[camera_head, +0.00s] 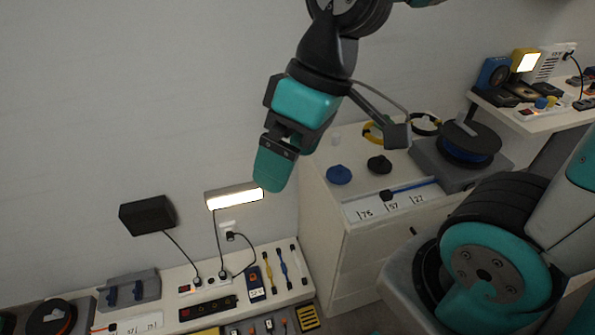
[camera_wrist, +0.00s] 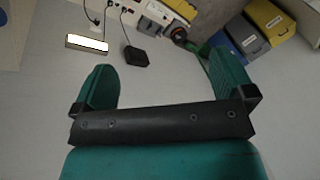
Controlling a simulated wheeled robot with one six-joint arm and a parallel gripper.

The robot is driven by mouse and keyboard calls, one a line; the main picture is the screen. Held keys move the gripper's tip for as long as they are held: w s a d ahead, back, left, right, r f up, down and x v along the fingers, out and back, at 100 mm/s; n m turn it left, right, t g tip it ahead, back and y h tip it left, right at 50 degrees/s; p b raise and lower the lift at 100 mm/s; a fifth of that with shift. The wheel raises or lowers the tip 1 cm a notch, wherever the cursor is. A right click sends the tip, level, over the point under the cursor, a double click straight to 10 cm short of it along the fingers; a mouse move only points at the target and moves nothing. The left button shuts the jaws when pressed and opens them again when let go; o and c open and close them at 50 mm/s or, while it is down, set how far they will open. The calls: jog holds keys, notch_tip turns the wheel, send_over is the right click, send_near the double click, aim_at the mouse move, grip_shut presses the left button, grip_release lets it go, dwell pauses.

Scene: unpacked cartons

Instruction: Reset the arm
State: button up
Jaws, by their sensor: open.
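My gripper (camera_head: 275,160) hangs in front of the grey wall in the head view, pointing down, above the low bench and left of the white cabinet. In the wrist view my gripper (camera_wrist: 165,88) shows two teal fingers spread wide apart. Nothing is between them but bare wall behind. The arm reaches down from the top of the head view, bent at the wrist. The gripper touches nothing that I can see.
A white cabinet (camera_head: 345,250) with a blue spool (camera_head: 468,143) stands to the right. A lit lamp (camera_head: 234,196) and a black box (camera_head: 147,214) are on the wall, above a low bench (camera_head: 272,248) with tools. Coloured bins (camera_wrist: 240,40) show in the wrist view.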

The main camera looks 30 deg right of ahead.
jog(key=s, duration=0.1)
jog(key=s+a, duration=0.1)
jog(key=s, duration=0.2)
jog(key=shift+s+a+r, duration=0.25)
jog(key=shift+a+r, duration=0.05)
jog(key=shift+a, duration=0.1)
